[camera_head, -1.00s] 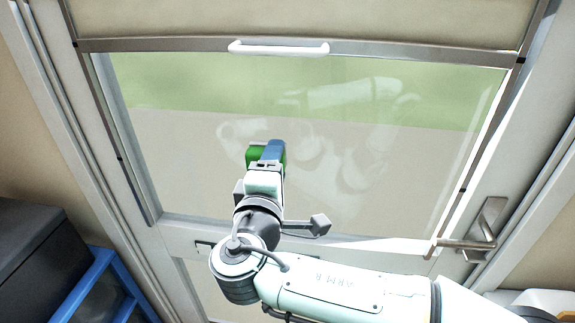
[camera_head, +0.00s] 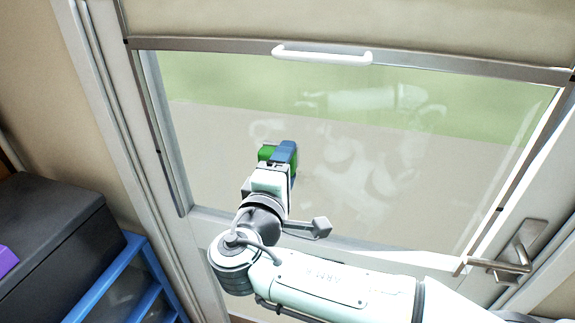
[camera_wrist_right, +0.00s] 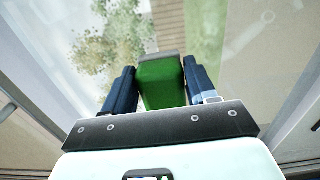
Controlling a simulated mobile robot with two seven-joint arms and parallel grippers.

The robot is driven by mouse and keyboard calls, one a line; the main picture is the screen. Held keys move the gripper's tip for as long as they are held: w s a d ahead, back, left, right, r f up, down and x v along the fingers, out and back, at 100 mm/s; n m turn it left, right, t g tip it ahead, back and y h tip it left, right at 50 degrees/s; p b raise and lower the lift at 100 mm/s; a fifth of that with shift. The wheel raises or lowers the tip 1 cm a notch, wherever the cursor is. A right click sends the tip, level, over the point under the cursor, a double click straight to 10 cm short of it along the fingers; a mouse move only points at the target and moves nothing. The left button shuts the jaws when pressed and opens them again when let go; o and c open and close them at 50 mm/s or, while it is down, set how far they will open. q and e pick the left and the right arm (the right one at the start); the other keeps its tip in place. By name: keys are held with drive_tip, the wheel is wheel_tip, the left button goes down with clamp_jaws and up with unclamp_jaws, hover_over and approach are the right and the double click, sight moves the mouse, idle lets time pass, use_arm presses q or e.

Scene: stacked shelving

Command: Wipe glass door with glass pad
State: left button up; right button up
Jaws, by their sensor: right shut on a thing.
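The glass door (camera_head: 450,185) stands in front of me, with its large pane showing green and beige ground outside and a faint reflection of my arm. The green glass pad (camera_head: 266,152) is held in my right gripper (camera_head: 280,158), in front of the lower left part of the pane. In the right wrist view the pad (camera_wrist_right: 162,82) sits between the two dark blue fingers, which are shut on it. I cannot tell whether the pad touches the glass. My left gripper is not in view.
A white handle bar (camera_head: 322,54) crosses the top of the pane below a beige blind (camera_head: 400,25). A metal door lever (camera_head: 515,258) is at the lower right. A dark box (camera_head: 60,235) and a blue rack (camera_head: 125,275) stand at the lower left.

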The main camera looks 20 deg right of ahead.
drive_tip(key=shift+b+v, duration=0.7)
drive_tip(key=shift+v, duration=2.3)
drive_tip(key=shift+s+a+f, duration=0.1)
drive_tip(key=shift+f, duration=0.05)
drive_tip(key=shift+v, duration=1.35)
